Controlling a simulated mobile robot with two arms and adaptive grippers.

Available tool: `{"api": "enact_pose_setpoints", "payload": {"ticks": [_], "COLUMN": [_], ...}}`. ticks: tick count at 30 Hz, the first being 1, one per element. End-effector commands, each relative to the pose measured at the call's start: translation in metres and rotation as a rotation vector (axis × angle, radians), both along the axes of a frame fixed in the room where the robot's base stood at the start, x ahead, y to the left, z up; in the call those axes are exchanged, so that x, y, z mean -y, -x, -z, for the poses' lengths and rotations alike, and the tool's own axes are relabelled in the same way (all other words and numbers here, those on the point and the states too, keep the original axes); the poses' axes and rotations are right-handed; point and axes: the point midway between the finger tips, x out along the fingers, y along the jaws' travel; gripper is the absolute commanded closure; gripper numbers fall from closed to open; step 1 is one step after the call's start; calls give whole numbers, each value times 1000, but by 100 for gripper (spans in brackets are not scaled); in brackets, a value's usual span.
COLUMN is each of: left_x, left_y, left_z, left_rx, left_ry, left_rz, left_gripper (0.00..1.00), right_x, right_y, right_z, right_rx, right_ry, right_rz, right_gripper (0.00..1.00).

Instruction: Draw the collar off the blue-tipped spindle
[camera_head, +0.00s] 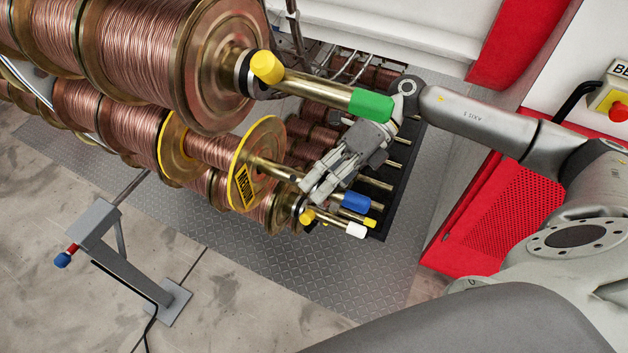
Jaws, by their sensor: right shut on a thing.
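The blue-tipped spindle (356,202) sticks out to the lower right from a copper spool with yellow-rimmed flanges (240,185). My right gripper (318,188) reaches down over this spindle from above, between the spool's flange and the blue tip. Its fingers are shut around the collar, which they largely hide. I cannot make out the collar's knob or the gap between collar and spindle. The blue tip lies just to the right of the fingers. My left gripper is not in view.
Above is the green-tipped spindle (370,104) with a black, yellow-knobbed collar (266,67), close to my right wrist. Below is a white-tipped spindle (355,230). A grey stand (110,230) is at the lower left. Treadplate floor (330,290) is open below. A red cabinet (490,220) stands right.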

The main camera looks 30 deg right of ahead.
Motion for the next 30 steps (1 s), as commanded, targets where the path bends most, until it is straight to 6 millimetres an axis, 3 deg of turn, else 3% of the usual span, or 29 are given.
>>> {"api": "enact_pose_setpoints", "payload": {"ticks": [13, 30], "left_x": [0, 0], "left_y": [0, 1], "left_z": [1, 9], "left_rx": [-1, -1], "left_ry": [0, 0], "left_rz": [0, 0], "left_gripper": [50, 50], "right_x": [2, 27], "right_y": [4, 35], "right_z": [0, 1], "right_rx": [0, -2], "right_ry": [-1, 1], "right_rz": [0, 0], "right_gripper": [80, 80]}}
